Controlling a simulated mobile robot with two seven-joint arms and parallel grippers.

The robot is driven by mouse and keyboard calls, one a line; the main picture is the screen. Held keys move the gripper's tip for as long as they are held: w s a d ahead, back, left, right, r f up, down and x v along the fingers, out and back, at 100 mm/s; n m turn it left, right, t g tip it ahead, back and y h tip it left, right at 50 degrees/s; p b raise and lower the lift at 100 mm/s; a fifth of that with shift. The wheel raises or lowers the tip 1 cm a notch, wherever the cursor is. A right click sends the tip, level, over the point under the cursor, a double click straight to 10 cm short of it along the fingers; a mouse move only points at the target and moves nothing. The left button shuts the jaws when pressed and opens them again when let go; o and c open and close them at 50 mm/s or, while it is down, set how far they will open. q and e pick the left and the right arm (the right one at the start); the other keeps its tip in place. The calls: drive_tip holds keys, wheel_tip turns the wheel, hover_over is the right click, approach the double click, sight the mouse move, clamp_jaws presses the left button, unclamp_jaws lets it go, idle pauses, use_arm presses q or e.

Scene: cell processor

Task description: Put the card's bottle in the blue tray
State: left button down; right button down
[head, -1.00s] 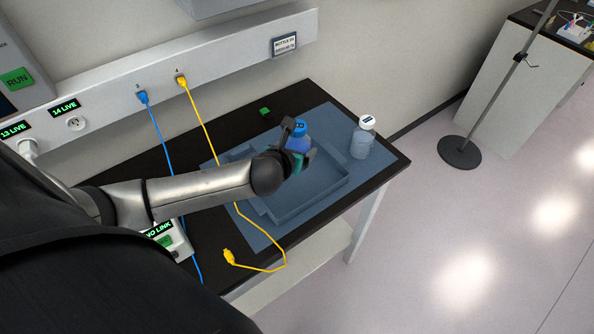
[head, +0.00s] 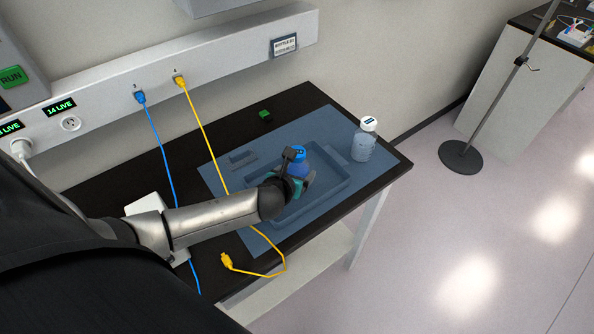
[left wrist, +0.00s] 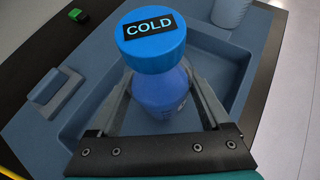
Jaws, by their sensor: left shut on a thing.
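A blue bottle (head: 299,155) with a blue cap marked COLD also shows large in the left wrist view (left wrist: 150,45). My left gripper (head: 297,175) is shut around its body and holds it upright within the outline of the blue tray (head: 337,188). The fingers hide its lower part, so I cannot tell whether its base touches the tray floor. A clear bottle with a white cap (head: 363,143) stands on the blue mat to the right of the tray. The card (head: 285,45) on the wall rail begins with BOTTLE; the rest is hard to read. My right gripper is not in view.
A blue cable (head: 155,125) and a yellow cable (head: 203,125) hang from the rail over the dark bench. The yellow plug (head: 227,262) lies near the front edge.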

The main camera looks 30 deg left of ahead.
use_arm(q)
unclamp_jaws()
drive_tip(key=shift+r, duration=0.25)
drive_tip(key=p+v, duration=0.2)
drive_tip(key=v, duration=1)
drive_tip(key=shift+w, duration=0.1)
